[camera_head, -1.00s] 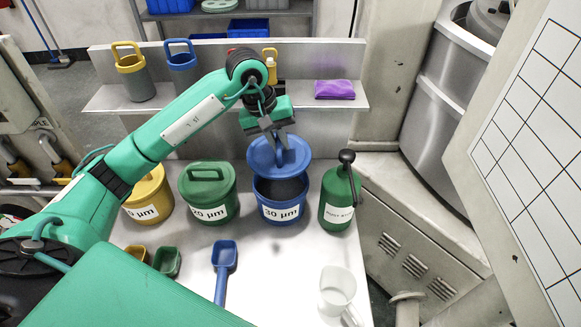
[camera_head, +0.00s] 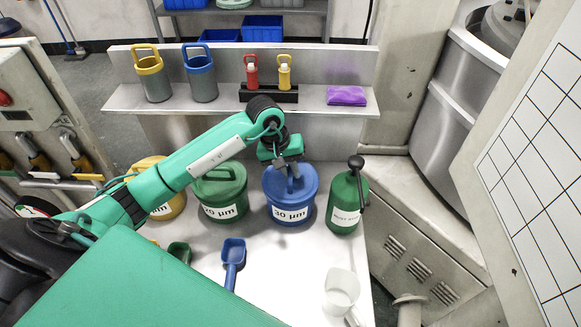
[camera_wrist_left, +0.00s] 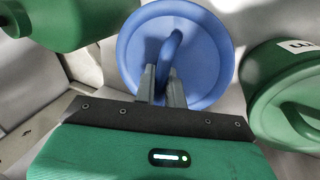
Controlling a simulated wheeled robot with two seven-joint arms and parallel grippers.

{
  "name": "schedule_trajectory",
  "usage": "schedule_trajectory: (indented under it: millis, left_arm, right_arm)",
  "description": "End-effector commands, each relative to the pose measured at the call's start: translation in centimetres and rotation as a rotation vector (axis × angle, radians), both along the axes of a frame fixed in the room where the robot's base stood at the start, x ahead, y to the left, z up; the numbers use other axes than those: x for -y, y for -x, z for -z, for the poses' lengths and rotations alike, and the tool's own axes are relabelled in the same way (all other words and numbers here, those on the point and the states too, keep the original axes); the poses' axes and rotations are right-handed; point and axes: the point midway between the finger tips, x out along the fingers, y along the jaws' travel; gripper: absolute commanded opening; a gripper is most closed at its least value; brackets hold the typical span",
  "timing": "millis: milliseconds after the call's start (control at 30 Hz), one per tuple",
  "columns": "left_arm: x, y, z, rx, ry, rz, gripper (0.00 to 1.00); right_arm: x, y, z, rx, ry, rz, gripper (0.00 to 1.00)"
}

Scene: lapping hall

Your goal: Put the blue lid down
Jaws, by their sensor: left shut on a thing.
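The blue lid (camera_head: 301,184) sits over the mouth of the blue bucket (camera_head: 290,212) labelled 30 µm and looks level. I cannot tell whether it is fully seated all round. My left gripper (camera_head: 291,176) is shut on the lid's raised handle from above. In the left wrist view, the fingers (camera_wrist_left: 161,88) hold the handle, and the blue lid (camera_wrist_left: 205,58) fills the middle. The lid hides the inside of the bucket. My right gripper is not in view.
A blue scoop (camera_head: 233,251) and a clear jug (camera_head: 340,288) are in front. A shelf (camera_head: 225,97) runs behind.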

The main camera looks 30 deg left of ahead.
Motion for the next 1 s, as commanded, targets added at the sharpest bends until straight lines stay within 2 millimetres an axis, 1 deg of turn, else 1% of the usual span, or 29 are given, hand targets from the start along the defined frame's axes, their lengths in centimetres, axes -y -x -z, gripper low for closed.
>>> schedule_trajectory:
  millis: [200, 367, 400, 467, 500, 700, 833, 867, 967, 1000]
  left_arm:
    - [0.0, 0.0, 0.0, 0.001, 0.000, 0.000, 0.00]
    - [-0.1, 0.0, 0.4, 0.001, -0.002, -0.001, 0.00]
    - [0.0, 0.0, 0.3, 0.000, -0.001, -0.001, 0.19]
    - [0.0, 0.0, 0.2, 0.000, -0.001, -0.001, 0.31]
    - [0.0, 0.0, 0.2, 0.000, -0.001, -0.001, 0.33]
    - [0.0, 0.0, 0.2, 0.001, 0.000, 0.000, 0.33]
    - [0.0, 0.0, -0.3, 0.000, 0.000, 0.000, 0.33]
    - [-0.2, 0.0, -0.4, 0.004, -0.002, 0.000, 0.33]
    - [-0.7, 0.2, -1.9, 0.007, -0.005, 0.001, 0.33]
    - [-1.0, 0.3, -2.7, 0.007, -0.004, -0.001, 0.33]
  right_arm:
    - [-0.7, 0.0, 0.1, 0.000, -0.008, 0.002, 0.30]
    - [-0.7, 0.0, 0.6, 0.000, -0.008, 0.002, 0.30]
    - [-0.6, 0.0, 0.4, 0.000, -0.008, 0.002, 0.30]
    - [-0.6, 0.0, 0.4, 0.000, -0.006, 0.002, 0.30]
    - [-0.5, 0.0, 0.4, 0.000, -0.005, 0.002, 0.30]
    - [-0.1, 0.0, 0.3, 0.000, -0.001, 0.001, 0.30]
    - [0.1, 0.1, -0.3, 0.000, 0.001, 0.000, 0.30]
    - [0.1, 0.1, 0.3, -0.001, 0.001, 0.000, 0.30]
    - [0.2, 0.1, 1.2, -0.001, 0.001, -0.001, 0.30]
    - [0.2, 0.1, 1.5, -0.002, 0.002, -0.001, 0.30]
